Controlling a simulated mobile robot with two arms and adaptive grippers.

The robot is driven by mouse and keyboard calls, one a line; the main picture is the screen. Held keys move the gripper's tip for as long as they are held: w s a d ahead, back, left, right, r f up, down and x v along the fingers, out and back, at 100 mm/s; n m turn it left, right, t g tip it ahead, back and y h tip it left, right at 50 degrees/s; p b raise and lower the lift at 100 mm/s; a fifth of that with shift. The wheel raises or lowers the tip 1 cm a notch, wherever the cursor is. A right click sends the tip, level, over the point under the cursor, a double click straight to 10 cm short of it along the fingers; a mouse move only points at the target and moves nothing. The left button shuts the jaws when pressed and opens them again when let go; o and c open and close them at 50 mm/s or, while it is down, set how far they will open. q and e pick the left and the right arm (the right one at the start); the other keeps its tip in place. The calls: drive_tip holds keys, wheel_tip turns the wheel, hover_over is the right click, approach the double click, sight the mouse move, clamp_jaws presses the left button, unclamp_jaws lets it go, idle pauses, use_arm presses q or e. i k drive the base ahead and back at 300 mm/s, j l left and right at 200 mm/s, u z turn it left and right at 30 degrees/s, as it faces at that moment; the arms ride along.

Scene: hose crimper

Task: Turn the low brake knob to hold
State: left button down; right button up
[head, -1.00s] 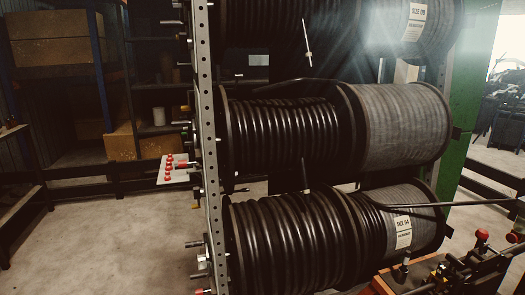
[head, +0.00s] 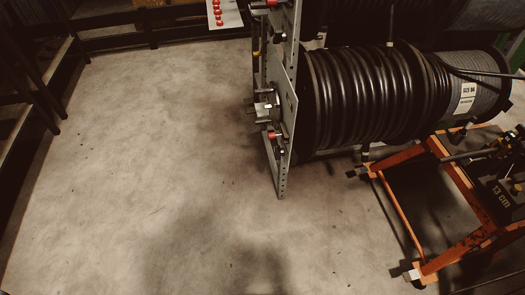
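The lowest hose reel (head: 365,95), wound with black hose, hangs in the rack on the right of the head view. On the left face of the perforated steel upright (head: 282,175) is metal hub hardware at the reel's axle. A small red-tipped knob (head: 272,135) sits just below that hardware; it looks like the low brake knob, but its setting is too small to read. Another red part (head: 271,3) shows higher on the upright, cut by the top edge. Neither of my grippers is in view.
An orange-framed cart (head: 405,205) with a black tool and "13 cm" marking stands at the lower right, close to the reel. A panel with red knobs (head: 222,14) is at the top. Dark shelving (head: 40,60) lines the left. The concrete floor (head: 150,150) left of the rack is clear.

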sight(279, 152)
drive_tip(key=i+j+z, duration=0.1)
drive_tip(key=z, duration=0.4)
drive_tip(key=i+j+z, duration=0.1)
drive_tip(key=z, duration=0.4)
drive_tip(key=j+z, duration=0.2)
drive_tip(key=z, duration=0.3)
drive_tip(key=i+j+z, duration=0.1)
drive_tip(key=j+z, duration=0.2)
drive_tip(key=j, duration=0.45)
drive_tip(key=j+z, duration=0.25)
drive_tip(key=j, duration=0.45)
drive_tip(key=j+z, duration=0.3)
drive_tip(key=j, duration=0.45)
drive_tip(key=k+j+z, duration=0.25)
drive_tip(key=j, duration=0.5)
